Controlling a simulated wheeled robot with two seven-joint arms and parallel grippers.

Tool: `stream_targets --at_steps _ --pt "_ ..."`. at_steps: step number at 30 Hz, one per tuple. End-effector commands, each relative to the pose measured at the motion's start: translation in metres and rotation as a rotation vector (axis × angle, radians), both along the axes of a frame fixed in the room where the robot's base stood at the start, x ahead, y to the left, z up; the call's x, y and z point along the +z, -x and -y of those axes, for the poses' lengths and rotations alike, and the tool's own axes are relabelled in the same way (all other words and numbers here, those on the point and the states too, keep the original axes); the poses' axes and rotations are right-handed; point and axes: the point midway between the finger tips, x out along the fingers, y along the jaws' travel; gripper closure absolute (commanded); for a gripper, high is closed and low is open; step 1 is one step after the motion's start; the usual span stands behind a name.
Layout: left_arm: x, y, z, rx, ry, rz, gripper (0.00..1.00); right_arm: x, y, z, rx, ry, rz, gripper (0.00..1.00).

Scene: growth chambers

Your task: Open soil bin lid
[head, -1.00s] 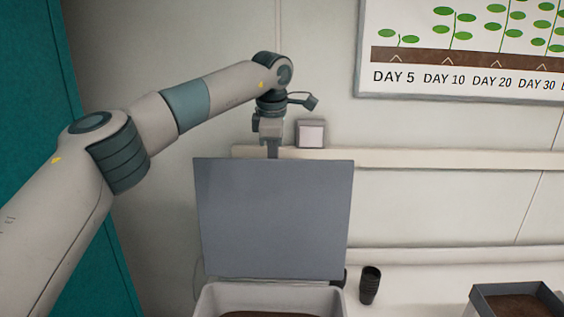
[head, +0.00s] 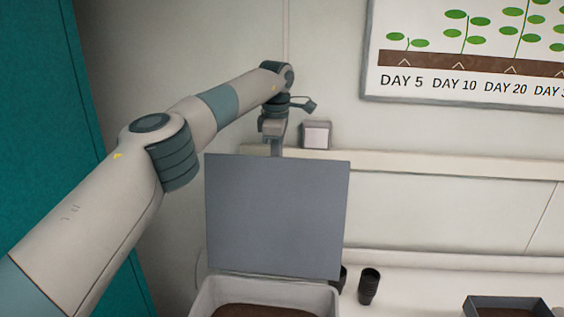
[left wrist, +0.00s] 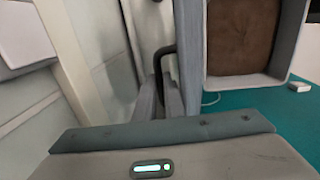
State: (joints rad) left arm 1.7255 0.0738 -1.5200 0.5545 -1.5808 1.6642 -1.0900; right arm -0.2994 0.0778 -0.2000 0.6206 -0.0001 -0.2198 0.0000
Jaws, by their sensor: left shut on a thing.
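The soil bin lid (head: 277,215) is a flat grey panel standing raised, near upright, at the back of the soil bin (head: 207,295). Brown soil (head: 265,311) shows in the open bin in the head view. My left gripper (head: 277,150) is at the top edge of the lid, partly hidden behind it. In the left wrist view, my left gripper's fingers (left wrist: 168,98) are shut at a dark handle (left wrist: 163,58) beside the lid (left wrist: 188,45). The bin's soil (left wrist: 242,35) shows beyond the lid there. My right gripper is not in view.
Dark cups (head: 369,287) stand right of the bin. A dark tray (head: 500,302) sits farther right on the white counter (head: 420,290). A wall ledge (head: 440,165) with a small square box (head: 316,134) runs behind the lid. A teal panel (head: 50,130) is at the left.

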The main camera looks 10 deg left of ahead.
Motion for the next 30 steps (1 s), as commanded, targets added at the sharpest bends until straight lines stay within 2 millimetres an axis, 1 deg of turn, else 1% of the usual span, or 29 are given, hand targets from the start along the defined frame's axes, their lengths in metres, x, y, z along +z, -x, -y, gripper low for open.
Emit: stream_targets --at_steps 1,9,21,22,23,24,27,30 --pt "-0.0038 -0.003 -0.0031 0.005 -0.001 -0.002 1.0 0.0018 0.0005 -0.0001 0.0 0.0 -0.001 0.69" --pt "-0.0058 -0.0066 -0.0096 0.004 -0.002 -0.016 1.0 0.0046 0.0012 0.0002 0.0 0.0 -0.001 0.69" --pt "-0.0053 -0.0071 -0.011 0.004 -0.003 -0.016 1.0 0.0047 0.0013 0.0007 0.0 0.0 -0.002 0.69" --pt "-0.0052 -0.0072 -0.011 0.004 -0.003 -0.016 0.89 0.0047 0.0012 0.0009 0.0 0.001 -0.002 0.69" --pt "-0.0052 -0.0073 -0.0109 0.004 -0.002 -0.015 0.81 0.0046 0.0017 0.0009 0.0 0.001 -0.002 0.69" --pt "-0.005 -0.0072 -0.0108 0.004 -0.002 -0.015 0.72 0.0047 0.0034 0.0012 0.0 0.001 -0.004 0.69" --pt "-0.0043 -0.0067 -0.0102 0.003 -0.001 -0.016 0.72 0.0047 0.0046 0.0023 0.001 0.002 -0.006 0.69" --pt "-0.0038 -0.0069 -0.0099 0.003 0.0 -0.016 0.72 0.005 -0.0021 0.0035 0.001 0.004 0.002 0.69"
